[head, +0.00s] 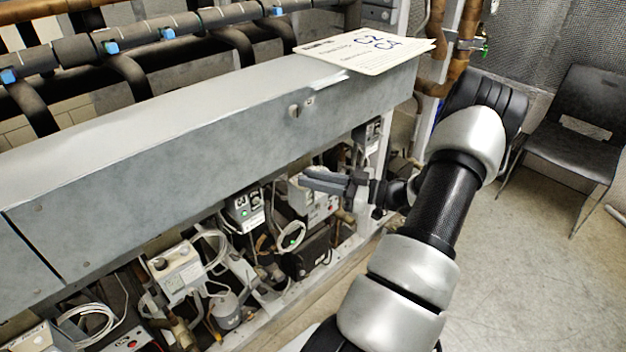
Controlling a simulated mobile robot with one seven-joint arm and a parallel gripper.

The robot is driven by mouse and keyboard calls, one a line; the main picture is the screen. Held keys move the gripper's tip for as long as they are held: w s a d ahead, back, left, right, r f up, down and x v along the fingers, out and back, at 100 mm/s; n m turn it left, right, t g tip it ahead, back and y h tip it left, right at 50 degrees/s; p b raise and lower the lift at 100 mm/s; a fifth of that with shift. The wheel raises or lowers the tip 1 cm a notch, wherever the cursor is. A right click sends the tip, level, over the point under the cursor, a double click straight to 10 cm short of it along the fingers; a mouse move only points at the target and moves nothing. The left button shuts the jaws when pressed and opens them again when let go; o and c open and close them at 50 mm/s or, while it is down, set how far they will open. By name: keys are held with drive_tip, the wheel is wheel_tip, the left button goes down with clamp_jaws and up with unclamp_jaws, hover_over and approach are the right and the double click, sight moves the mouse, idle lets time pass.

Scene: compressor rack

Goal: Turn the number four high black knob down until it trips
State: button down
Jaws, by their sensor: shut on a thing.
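My gripper (308,183) reaches in from the right under the grey panel. Its dark fingers are shut at the front of a pale grey control box (318,208). I take the thing between them to be the high black knob, which is hidden by the fingers. Its angle and any scale cannot be read from here. No number four label is legible.
A long grey panel (200,130) overhangs the boxes, with a paper sign (365,50) on top. Hoses, white cables and a pale box (178,270) crowd the lower left. A further box (368,134) is near the rack's right post. A black chair (575,130) stands on open floor at right.

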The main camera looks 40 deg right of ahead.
drive_tip(key=c, duration=1.6)
unclamp_jaws()
drive_tip(key=shift+s, duration=0.1)
drive_tip(key=v, duration=1.7)
drive_tip(key=shift+s+d, duration=0.1)
drive_tip(key=shift+s, duration=0.05)
